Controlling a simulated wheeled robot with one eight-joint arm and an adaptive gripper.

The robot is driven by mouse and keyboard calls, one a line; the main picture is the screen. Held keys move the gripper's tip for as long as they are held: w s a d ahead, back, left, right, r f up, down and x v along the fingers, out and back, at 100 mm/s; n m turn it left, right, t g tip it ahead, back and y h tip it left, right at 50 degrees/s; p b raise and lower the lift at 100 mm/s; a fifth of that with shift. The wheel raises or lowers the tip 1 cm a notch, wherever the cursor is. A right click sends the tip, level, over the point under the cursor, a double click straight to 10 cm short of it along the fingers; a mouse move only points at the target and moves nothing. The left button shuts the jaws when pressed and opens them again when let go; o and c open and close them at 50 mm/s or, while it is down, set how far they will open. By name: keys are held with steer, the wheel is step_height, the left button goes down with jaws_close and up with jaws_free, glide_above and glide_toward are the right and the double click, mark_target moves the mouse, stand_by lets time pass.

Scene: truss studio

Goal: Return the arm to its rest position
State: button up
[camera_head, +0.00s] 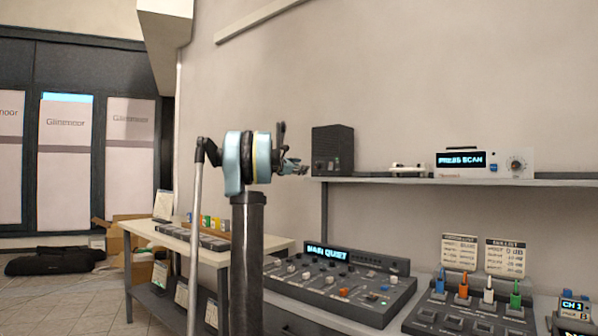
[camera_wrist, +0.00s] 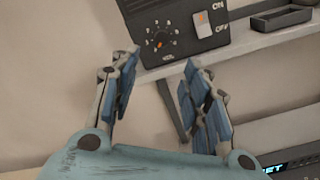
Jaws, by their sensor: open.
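My arm stands upright on a dark column in the head view, with its light blue wrist at the top. My gripper (camera_head: 294,167) points to the right, in front of the wall and beside the left end of the shelf. In the wrist view my gripper (camera_wrist: 160,95) shows two blue-padded fingers spread apart with nothing between them. Beyond the fingertips is a black box with a dial and an ON/OFF switch (camera_wrist: 180,30). The same black box (camera_head: 332,150) stands on the shelf in the head view. I cannot tell the exact gap between fingers and box.
The wall shelf (camera_head: 400,181) also holds a white device with a "PRESS SCAN" display (camera_head: 485,162). Below are a mixing console (camera_head: 340,285) and a panel with coloured plugs (camera_head: 475,310). A side table (camera_head: 160,236) stands left.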

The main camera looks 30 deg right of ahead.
stand_by(0.3)
steer(key=s+a+f+m+g+y, duration=0.2)
steer(key=s+a+f+m+y, duration=0.6)
steer(key=s+a+f, duration=1.6)
steer(key=s+a+f+m+g+y, duration=0.2)
steer(key=s+a+f+m+y, duration=0.5)
steer(key=s+a+f, duration=1.7)
steer(key=s+f+y, duration=0.1)
steer(key=s+f, duration=0.2)
steer(key=f, duration=0.3)
steer(key=shift+a+m+g+y, duration=0.3)
steer(key=shift+a+m+g, duration=0.1)
steer(key=shift+w+f, duration=0.2)
steer(key=shift+w, duration=0.25)
